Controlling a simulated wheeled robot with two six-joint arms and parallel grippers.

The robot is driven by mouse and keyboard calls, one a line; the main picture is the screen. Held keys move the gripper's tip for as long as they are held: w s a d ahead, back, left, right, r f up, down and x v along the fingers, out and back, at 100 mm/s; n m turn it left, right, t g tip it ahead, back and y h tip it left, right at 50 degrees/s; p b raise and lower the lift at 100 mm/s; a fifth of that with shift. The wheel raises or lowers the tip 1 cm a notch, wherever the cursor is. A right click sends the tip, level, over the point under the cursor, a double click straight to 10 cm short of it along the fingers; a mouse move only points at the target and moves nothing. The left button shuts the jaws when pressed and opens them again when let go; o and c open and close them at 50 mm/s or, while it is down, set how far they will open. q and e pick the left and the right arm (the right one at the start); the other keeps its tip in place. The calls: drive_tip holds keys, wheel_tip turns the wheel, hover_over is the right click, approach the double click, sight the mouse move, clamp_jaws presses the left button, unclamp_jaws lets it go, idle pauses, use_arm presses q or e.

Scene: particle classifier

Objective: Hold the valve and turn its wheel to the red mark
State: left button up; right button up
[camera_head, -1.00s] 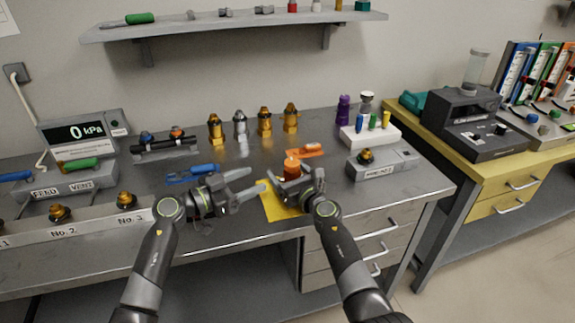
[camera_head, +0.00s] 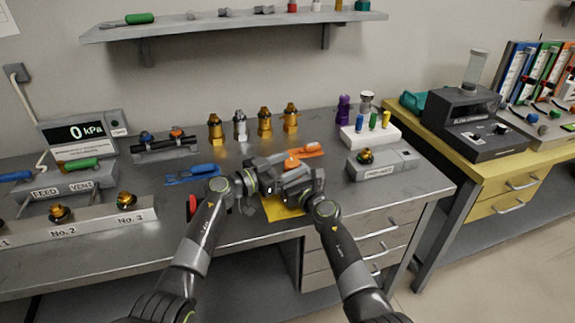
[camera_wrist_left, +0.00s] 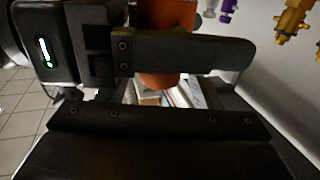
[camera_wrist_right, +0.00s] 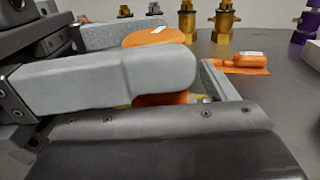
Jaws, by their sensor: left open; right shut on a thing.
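The valve's orange wheel (camera_wrist_right: 160,37) shows beyond my right gripper's upper finger in the right wrist view. In the left wrist view the orange wheel (camera_wrist_left: 166,14) shows behind and between my left fingers. My right gripper (camera_head: 292,182) is shut on the valve above the yellow mat (camera_head: 284,210). My left gripper (camera_head: 277,166) is open, its fingers reaching around or beside the wheel; I cannot tell if they touch it. In the head view the grippers hide the valve. I cannot make out the red mark.
An orange-handled tool (camera_head: 305,152) and a blue-handled tool (camera_head: 203,169) lie on the bench nearby. Several brass and silver fittings (camera_head: 264,122) stand behind. A grey box (camera_head: 383,166) and a white block (camera_head: 370,136) are at right, a gauge reading 0 kPa (camera_head: 83,134) at left.

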use_arm(q)
drive_tip(key=shift+c, duration=0.3)
drive_tip(key=c, duration=0.9)
drive_tip(key=shift+w+f+m+g+h, duration=0.15)
drive_tip(key=shift+m+g+h, duration=0.35)
drive_tip(key=shift+m+g, duration=0.45)
drive_tip(key=shift+w+m+g+h, duration=0.15)
drive_tip(key=shift+m+g+h, duration=0.4)
drive_tip(key=shift+g, duration=0.7)
drive_tip(key=shift+w+a+f+m+g, duration=0.1)
drive_tip(key=shift+m+g, duration=0.4)
drive_tip(key=shift+g, duration=0.2)
drive_tip(key=shift+f, duration=0.2)
drive_tip(key=o, duration=1)
drive_tip(key=shift+c, duration=0.2)
drive_tip(key=shift+r, duration=0.15)
drive_tip(key=shift+r, duration=0.1)
